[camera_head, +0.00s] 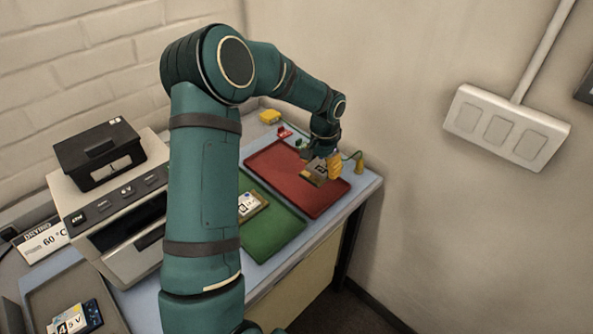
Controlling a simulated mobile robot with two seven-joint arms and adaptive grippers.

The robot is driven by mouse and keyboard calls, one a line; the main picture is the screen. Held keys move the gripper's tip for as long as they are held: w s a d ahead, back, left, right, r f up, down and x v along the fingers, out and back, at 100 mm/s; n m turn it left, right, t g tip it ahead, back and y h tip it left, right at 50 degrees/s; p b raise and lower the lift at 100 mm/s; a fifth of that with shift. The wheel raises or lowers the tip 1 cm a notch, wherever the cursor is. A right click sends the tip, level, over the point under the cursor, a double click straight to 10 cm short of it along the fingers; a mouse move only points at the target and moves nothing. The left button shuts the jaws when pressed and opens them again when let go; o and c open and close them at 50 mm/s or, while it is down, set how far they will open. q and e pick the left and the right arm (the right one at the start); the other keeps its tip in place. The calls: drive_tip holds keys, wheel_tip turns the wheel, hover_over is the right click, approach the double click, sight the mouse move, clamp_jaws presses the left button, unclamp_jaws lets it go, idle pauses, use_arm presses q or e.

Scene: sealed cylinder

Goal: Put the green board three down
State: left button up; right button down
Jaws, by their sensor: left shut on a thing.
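My left gripper (328,163) is over the red tray (287,168) and shut on a small brownish board (312,174) with a dark mark. The board's number is too small to read, and I cannot tell whether it touches the tray. A green tray (273,232) lies in front of the red one. Another board (251,206) with a white label lies on the green tray, partly hidden behind my left arm. I cannot tell which board is green board three. My right gripper is not in view.
A grey machine (120,215) with a black box (97,153) on top stands left. A grey tray (110,318) at the lower left holds boards (75,319). A yellow block (270,117) sits at the back. The table's right edge is close to the red tray.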

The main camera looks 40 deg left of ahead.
use_arm(q)
drive_tip(key=a+r, duration=0.2)
drive_tip(key=a, duration=0.8)
hover_over(294, 175)
wheel_tip(294, 175, down, 6)
drive_tip(key=shift+r, duration=0.25)
drive_tip(key=shift+f, duration=2.35)
drive_tip(key=shift+d, duration=0.1)
drive_tip(key=shift+f, duration=0.1)
drive_tip(key=o, duration=1.2)
